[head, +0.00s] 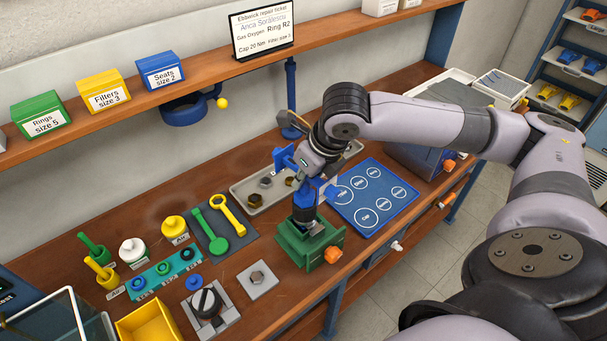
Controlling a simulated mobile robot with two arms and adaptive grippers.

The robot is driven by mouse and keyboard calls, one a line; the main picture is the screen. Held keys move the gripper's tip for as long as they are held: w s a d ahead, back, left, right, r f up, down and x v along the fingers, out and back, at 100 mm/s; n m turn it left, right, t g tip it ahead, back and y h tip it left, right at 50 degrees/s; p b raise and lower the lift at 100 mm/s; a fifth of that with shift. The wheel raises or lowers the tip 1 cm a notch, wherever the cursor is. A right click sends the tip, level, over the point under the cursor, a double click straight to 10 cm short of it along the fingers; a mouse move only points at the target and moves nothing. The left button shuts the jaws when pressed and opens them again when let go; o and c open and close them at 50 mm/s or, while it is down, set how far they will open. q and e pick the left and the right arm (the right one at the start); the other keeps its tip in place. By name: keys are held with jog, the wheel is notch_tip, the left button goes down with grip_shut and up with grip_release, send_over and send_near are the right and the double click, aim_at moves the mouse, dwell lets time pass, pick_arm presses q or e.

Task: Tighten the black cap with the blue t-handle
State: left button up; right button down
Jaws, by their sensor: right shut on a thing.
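My right gripper (308,176) comes in from the right, above the green vise (308,243). It is shut on the blue t-handle (282,159), whose blue parts show on both sides of the gripper. The handle stands over the work clamped in the vise. Blue and dark parts (304,213) show between the gripper and the vise jaws. The black cap cannot be made out clearly there; the gripper and handle cover that spot. My left gripper is not in view.
A blue mat (376,222) with marked circles lies right of the vise. A grey tray (247,196) with metal fittings is behind it. Wrenches lie on a dark mat (239,236) to the left. A yellow bin (150,326) stands at front left. A shelf (210,87) runs above the bench.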

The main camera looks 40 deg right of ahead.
dwell(0.4)
jog(key=shift+r+m+p, duration=0.1)
jog(key=shift+m+p, duration=0.4)
jog(key=shift+p, duration=0.35)
jog(key=shift+m+h+p, duration=0.3)
jog(key=shift+m+p, duration=0.6)
jog(key=shift+p, duration=0.3)
jog(key=shift+h, duration=0.3)
jog(key=shift+m+p, duration=0.8)
jog(key=shift+p, duration=0.35)
jog(key=shift+h+p, duration=0.3)
jog(key=shift+m+p, duration=0.5)
jog(key=shift+m+h, duration=0.3)
jog(key=shift+m, duration=0.2)
